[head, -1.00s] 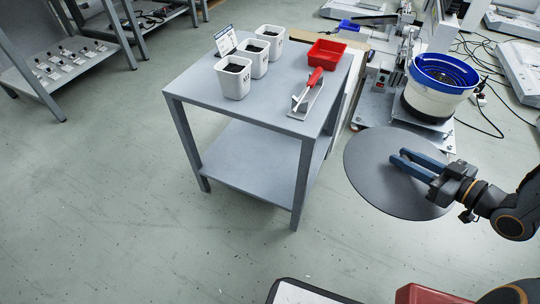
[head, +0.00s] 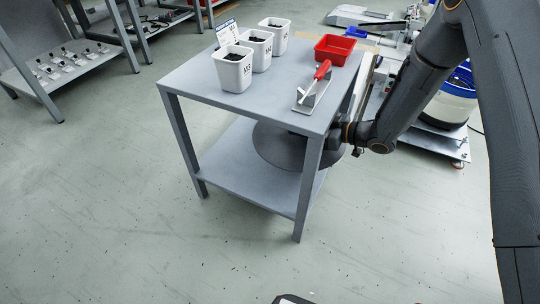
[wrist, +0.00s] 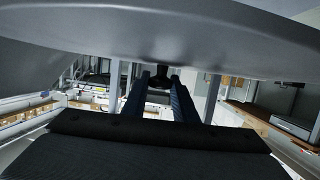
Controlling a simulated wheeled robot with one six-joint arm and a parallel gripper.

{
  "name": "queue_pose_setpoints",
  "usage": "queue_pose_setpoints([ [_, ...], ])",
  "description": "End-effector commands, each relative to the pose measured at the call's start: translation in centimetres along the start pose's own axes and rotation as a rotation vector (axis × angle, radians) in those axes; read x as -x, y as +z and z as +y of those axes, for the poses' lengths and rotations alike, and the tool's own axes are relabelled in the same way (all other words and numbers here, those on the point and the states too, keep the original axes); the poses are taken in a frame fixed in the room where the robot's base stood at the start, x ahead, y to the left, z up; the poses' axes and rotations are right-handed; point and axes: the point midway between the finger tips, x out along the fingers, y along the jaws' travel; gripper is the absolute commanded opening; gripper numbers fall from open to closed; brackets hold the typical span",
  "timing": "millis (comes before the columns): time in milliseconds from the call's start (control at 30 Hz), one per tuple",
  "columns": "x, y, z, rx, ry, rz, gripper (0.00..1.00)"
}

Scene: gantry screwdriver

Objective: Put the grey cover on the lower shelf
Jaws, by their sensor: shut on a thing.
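In the wrist view the cover (wrist: 170,45) spans the top of the picture. My gripper (wrist: 164,76) has its two fingers shut on the cover's small dark knob. In the head view the table leg and tabletop mostly hide the fingers.
The tabletop (head: 200,82) holds white bins (head: 233,72), a red tray (head: 333,50) and a red-handled tool (head: 318,82) on a metal stand. The front right table leg (head: 308,185) is close to my gripper.

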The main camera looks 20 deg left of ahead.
Motion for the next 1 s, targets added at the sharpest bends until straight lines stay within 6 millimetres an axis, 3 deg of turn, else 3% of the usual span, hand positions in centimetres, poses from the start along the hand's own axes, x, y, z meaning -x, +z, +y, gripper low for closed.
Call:
queue_pose_setpoints([
  [33,-2.2,-0.5,-0.5,0.011,-0.021,0.004,0.00],
  [100,-4.5,-1.1,-0.9,0.015,-0.039,0.005,0.00],
  [300,-7.8,-1.8,-1.9,0.019,-0.065,0.006,0.00],
  [600,-9.3,2.1,-1.8,0.019,-0.066,0.006,0.00],
  [867,-9.9,4.0,-1.9,0.019,-0.066,0.007,0.00],
  [1000,-10.6,6.2,-1.9,0.019,-0.066,0.007,0.00],
])
